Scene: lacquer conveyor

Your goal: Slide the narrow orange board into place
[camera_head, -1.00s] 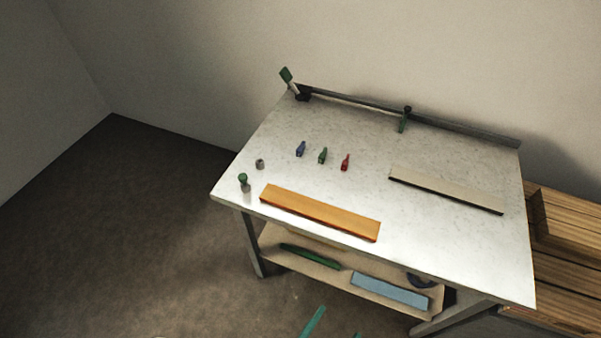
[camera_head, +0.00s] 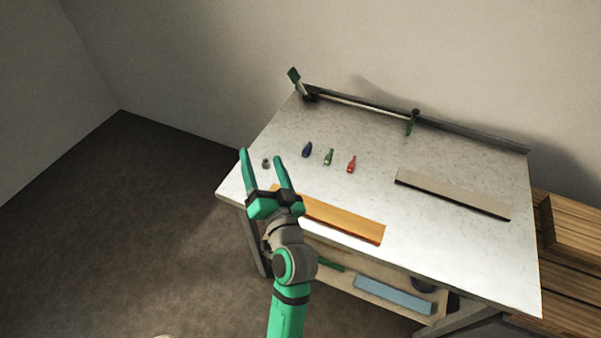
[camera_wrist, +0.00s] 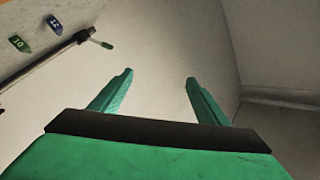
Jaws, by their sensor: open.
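The narrow orange board (camera_head: 345,220) lies flat along the front edge of the white table. My arm covers its left end in the head view. My gripper (camera_head: 262,155) is open and empty, raised in front of the table's left part with its fingers pointing up and away. In the wrist view my gripper (camera_wrist: 160,78) shows two green fingers apart, with only the bare wall and floor area beyond them. A dark fence rail (camera_head: 430,122) runs along the table's back edge, with a green-handled clamp (camera_head: 298,84) at its left end and a small green piece (camera_head: 410,123) farther right.
A pale board (camera_head: 452,193) lies at the table's right. Blue (camera_head: 307,149), green (camera_head: 328,157) and red (camera_head: 351,164) small pieces stand mid-table, with a small grey cylinder (camera_head: 266,163) to their left. A shelf below holds a light-blue board (camera_head: 393,295). Wooden planks (camera_head: 570,235) are stacked at right.

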